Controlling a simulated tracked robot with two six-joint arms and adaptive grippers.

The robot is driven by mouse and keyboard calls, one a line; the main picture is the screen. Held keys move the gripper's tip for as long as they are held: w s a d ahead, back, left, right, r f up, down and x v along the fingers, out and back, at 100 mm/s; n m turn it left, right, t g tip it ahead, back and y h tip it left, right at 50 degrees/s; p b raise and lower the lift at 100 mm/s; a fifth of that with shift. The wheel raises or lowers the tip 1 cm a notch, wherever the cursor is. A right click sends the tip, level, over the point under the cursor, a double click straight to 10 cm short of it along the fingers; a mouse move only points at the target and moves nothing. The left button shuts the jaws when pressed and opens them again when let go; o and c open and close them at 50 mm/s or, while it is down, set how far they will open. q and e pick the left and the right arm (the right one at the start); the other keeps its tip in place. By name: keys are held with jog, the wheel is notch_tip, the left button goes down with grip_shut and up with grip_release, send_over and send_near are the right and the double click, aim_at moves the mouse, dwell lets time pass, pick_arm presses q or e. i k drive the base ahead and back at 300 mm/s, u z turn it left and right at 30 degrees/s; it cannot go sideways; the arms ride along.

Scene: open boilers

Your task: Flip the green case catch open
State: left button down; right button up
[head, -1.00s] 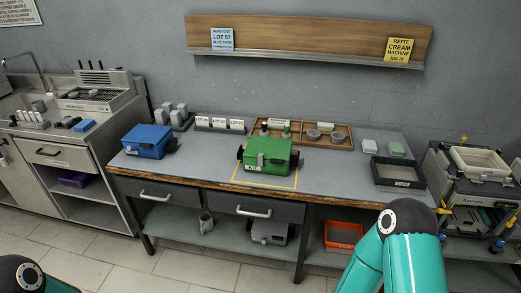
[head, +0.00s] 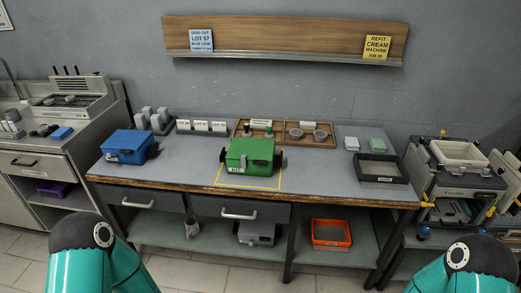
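The green case (head: 250,155) sits closed on the workbench, inside a yellow outlined rectangle (head: 277,188). A white label reading KIT is on its front left. A dark catch (head: 257,163) shows on its front; whether it is fastened is too small to tell. Dark parts stick out at both sides of the case. Teal links of my arms show at the bottom left and bottom right, well short of the bench. Neither gripper is in view.
A blue case (head: 126,145) stands to the left on the workbench (head: 190,176). A wooden tray (head: 335,140) with small parts lies behind the green case. A black open tray (head: 380,172) is at the right. The bench front is mostly clear.

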aim_at(243, 157)
jog(key=z, duration=0.1)
jog(key=i, duration=1)
jog(key=u, duration=0.05)
